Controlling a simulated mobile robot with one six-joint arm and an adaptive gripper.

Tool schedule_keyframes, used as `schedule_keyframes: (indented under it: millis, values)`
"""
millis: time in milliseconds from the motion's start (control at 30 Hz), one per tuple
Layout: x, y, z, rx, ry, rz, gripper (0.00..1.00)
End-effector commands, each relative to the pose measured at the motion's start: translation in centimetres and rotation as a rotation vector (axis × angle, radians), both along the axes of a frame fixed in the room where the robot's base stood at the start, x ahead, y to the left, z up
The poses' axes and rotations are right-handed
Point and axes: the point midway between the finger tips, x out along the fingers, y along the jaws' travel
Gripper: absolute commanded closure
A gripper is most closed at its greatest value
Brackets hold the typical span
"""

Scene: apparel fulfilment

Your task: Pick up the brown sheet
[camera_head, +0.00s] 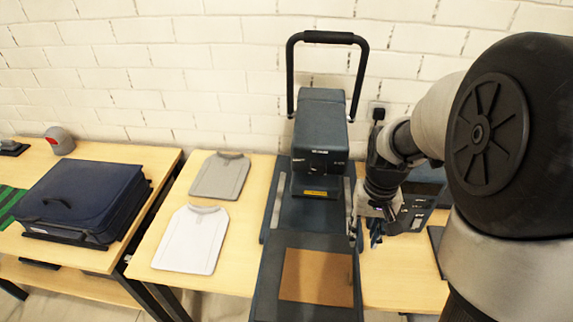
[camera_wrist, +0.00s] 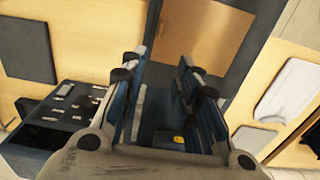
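The brown sheet (camera_head: 316,276) lies flat on the dark lower plate (camera_head: 270,300) of the press, toward the front. It also shows at the top of the wrist view (camera_wrist: 205,35), beyond the fingertips. My gripper (camera_head: 376,236) is above the table to the right of the press, apart from the sheet. In the wrist view its two fingers (camera_wrist: 163,60) are spread with a gap between them and nothing held. The sheet's top edge is cut off in the wrist view.
The press head (camera_head: 322,135) with its tall black handle stands behind the plate. A grey shirt (camera_head: 221,176) and a white shirt (camera_head: 190,240) lie left of it. A dark blue case (camera_head: 80,195) sits on the left table. A dark flat panel (camera_wrist: 28,48) lies on the wood.

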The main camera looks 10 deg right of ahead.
Motion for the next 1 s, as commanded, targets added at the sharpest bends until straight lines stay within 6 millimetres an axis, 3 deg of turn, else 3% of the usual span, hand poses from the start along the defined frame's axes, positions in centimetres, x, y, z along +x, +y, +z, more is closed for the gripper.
schedule_keyframes:
  millis: [167, 600, 1000]
  values:
    - [0.2, -0.5, -2.0, 0.005, 0.017, -0.011, 0.71]
    - [0.0, -0.4, -11.2, 0.005, 0.016, -0.009, 0.71]
    - [-0.2, -0.3, -14.1, 0.004, 0.014, -0.009, 0.71]
